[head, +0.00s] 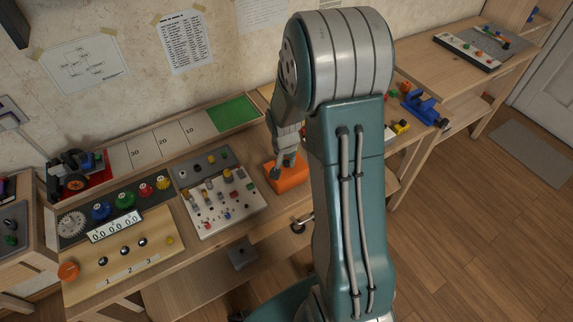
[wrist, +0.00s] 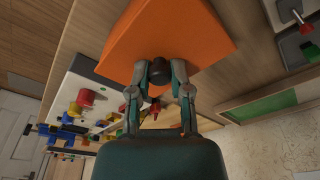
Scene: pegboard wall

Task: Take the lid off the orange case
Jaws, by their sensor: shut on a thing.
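The orange case (head: 291,178) stands on the wooden bench, right of the switch panel, partly hidden by my arm. My gripper (head: 284,165) reaches down to its top. In the wrist view the orange surface (wrist: 190,25) fills the top centre, and my gripper (wrist: 160,78) has its two fingers closed around a dark round knob (wrist: 161,66) against that surface. I cannot tell where the lid ends and the case begins, or whether there is a gap between them.
Left of the case is a white panel (head: 222,205) with several small switches and knobs. A green square (head: 232,113) lies behind. A blue vise (head: 424,108) and coloured parts are to the right, partly behind my arm.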

